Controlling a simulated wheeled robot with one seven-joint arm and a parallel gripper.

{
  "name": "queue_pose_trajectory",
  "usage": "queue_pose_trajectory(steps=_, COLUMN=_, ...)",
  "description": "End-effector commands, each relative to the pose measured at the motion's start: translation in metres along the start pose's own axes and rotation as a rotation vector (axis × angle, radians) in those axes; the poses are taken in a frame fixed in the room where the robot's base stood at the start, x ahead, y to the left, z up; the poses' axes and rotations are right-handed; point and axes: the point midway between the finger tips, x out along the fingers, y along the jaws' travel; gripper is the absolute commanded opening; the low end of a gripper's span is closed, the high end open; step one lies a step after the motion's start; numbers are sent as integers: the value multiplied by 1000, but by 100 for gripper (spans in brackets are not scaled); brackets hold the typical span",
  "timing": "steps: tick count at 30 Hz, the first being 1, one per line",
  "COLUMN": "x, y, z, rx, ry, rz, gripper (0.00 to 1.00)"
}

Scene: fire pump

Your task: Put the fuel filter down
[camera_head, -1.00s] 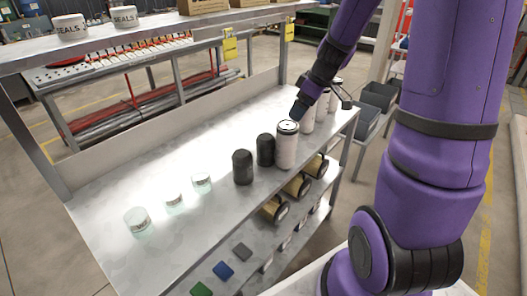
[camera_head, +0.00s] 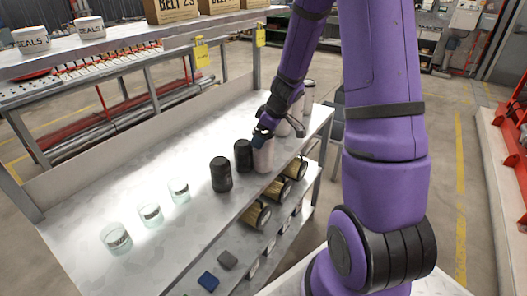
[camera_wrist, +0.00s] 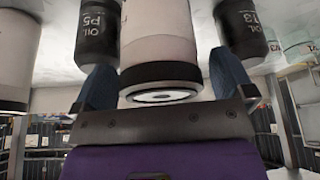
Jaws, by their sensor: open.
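The fuel filter, taken to be the white canister (camera_head: 263,158) at the near end of the white ones, stands upright on the metal shelf top (camera_head: 150,190). In the wrist view the white canister (camera_wrist: 160,35) shows with its dark-banded end between the two blue fingertips. My gripper (camera_head: 264,132) is at its top, and in the wrist view my gripper (camera_wrist: 163,85) has its fingers spread on either side. A gap shows between each finger and the canister.
Two black oil filters (camera_head: 221,174) stand just left of the white canister. Other white canisters (camera_head: 297,108) stand behind it. Several glass jars (camera_head: 150,214) are further left. Yellowish rolls (camera_head: 257,214) sit on the shelf below. The shelf's left middle is clear.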

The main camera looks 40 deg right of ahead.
Motion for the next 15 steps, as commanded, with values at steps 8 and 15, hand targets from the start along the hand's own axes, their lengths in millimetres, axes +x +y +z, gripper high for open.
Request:
queue_pose_trajectory(steps=8, x=4, y=0, z=0, rx=-1, ry=0, rz=1, gripper=100)
queue_pose_trajectory(steps=15, x=4, y=0, z=0, rx=-1, ry=0, rz=1, gripper=54)
